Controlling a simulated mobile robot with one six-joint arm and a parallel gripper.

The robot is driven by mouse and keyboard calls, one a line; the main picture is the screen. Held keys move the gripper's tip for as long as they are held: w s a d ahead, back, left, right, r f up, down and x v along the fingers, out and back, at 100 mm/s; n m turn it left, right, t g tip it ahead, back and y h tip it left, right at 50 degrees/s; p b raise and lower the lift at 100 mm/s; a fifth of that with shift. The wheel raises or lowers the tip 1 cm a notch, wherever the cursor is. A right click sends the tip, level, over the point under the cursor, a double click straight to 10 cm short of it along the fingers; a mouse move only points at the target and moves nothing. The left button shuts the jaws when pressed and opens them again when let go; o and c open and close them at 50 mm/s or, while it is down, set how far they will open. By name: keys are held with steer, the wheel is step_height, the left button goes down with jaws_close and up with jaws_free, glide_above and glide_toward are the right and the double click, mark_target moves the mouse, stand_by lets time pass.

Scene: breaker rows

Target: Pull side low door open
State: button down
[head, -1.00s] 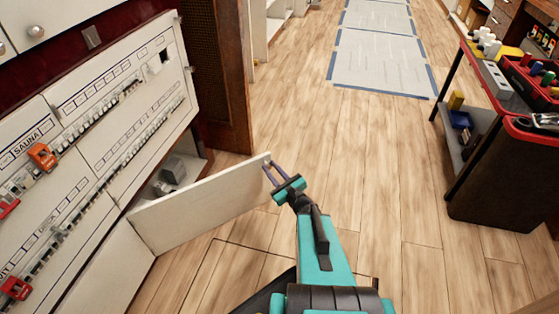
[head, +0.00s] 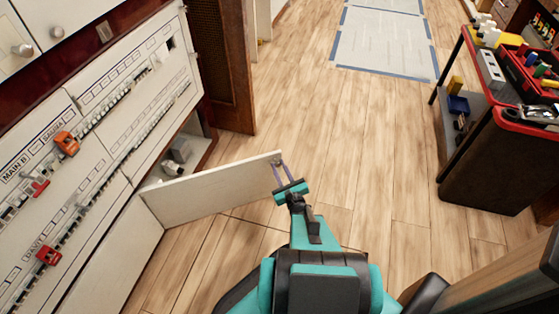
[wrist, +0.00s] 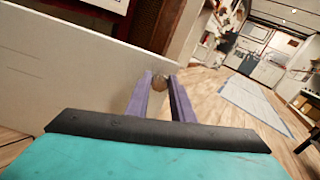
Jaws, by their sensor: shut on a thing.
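The side low door (head: 208,190) is a pale low panel below the breaker rows, swung well out from the cabinet over the wood floor. A dark cavity with grey items (head: 178,155) shows behind it. My gripper (head: 280,165) is at the free end of the door, near its top corner. In the wrist view the door (wrist: 80,75) fills the left, and my purple fingers (wrist: 160,90) are shut on a small round brownish knob (wrist: 159,84) at its edge. The knob is mostly hidden in the head view.
Breaker panels (head: 110,95) with orange and red switches stand at the left. A dark cart (head: 490,165) with a red-rimmed tray of tools stands at the right. The floor between is clear, with a blue-taped sheet (head: 385,45) farther back.

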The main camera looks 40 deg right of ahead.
steer(key=shift+w+a+r, duration=0.1)
steer(key=shift+a+r, duration=0.05)
steer(key=shift+r, duration=0.05)
stand_by(0.3)
steer(key=c, duration=1.5)
jaws_free()
steer(key=shift+c, duration=0.2)
steer(key=shift+s+d, duration=0.25)
